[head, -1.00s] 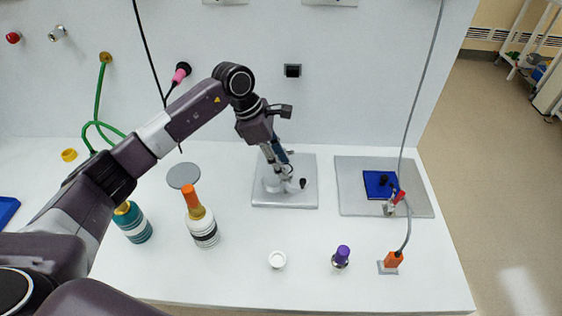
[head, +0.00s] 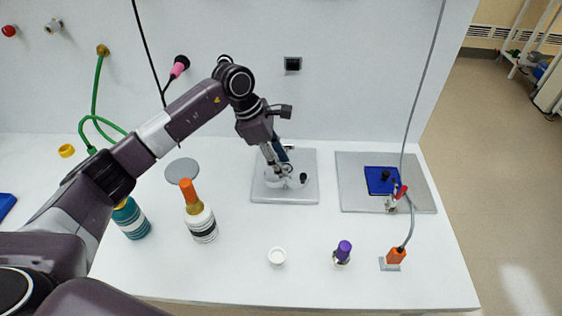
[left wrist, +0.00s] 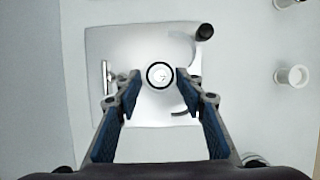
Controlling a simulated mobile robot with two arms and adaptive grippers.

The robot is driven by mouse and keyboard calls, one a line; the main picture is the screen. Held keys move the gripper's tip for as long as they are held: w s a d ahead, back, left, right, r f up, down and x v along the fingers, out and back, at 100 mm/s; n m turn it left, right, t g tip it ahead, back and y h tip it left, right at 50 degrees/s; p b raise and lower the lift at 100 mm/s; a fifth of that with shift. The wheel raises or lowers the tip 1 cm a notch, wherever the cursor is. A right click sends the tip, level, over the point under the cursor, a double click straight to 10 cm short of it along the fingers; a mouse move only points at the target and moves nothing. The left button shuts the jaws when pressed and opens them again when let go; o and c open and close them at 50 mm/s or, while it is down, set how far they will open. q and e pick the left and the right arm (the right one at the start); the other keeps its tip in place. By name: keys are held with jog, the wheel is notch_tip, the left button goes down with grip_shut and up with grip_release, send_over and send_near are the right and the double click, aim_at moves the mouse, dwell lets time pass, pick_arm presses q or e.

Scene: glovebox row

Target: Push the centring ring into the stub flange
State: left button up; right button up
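The centring ring (left wrist: 160,75), a small round piece with a black rim and pale centre, shows between my fingertips in the left wrist view. The stub flange seems to be beneath it on the grey plate (head: 308,196); I cannot tell whether the ring sits fully in it. My left gripper (left wrist: 158,82) is over the plate, pointing down, its fingers on either side of the ring with small gaps. It looks open. In the head view my left gripper (head: 280,172) hides the ring. My right gripper is not in view.
A second grey plate (head: 355,201) with a blue pad (head: 376,181) lies to the right.

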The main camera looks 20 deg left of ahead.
pick_arm(q)
jog(key=shift+o, duration=0.8)
jog(key=shift+f, duration=0.1)
jog(key=v, duration=0.8)
